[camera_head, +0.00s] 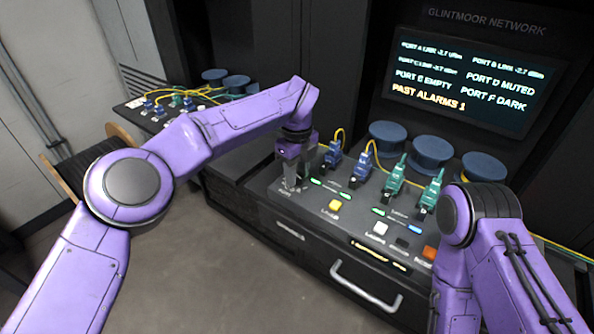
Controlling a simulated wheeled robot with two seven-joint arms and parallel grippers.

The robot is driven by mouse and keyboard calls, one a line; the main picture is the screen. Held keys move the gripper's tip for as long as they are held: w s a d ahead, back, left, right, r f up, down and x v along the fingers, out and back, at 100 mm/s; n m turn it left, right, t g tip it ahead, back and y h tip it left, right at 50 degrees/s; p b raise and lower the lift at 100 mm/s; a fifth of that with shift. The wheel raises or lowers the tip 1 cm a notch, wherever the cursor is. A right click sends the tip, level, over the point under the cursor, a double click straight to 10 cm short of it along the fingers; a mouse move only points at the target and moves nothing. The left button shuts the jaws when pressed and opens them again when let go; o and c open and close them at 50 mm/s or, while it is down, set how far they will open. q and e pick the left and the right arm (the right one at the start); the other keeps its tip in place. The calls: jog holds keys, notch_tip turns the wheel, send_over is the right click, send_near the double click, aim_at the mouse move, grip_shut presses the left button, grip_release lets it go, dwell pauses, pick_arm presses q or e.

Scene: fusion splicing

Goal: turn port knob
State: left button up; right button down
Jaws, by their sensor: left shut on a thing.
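My left gripper (291,183) points down at the left end of the black console (270,205), beside a small label that seems to read PORT. Its fingers are shut on the port knob, which they mostly hide. How far the knob is turned cannot be seen. The screen (468,80) behind the console lists port states, among them PORT E EMPTY, PORT D MUTED, PORT F DARK and PAST ALARMS 1. My right arm rises at the lower right; its gripper is out of the picture.
Blue connectors (333,155) and green connectors (394,181) with yellow cables stand close to the right of my left gripper. A yellow button (335,206), a white button (381,229) and an orange button (430,253) line the front. Blue round spools (432,152) stand behind.

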pick_arm(q)
jog(key=m+p, duration=0.2)
jog(key=shift+r+m, duration=0.15)
jog(key=shift+m, duration=0.25)
jog(key=m+p, duration=0.2)
jog(key=shift+m, duration=0.3)
jog(key=m+p, duration=0.1)
jog(key=m, duration=0.2)
jog(key=shift+m+p, duration=0.3)
jog(key=shift+p, duration=0.05)
jog(key=shift+m+p, duration=0.5)
jog(key=shift+m, duration=0.7)
jog(key=o, duration=1)
jog(key=shift+w+f, duration=0.1)
jog(key=shift+f, duration=0.1)
jog(key=shift+o, duration=0.2)
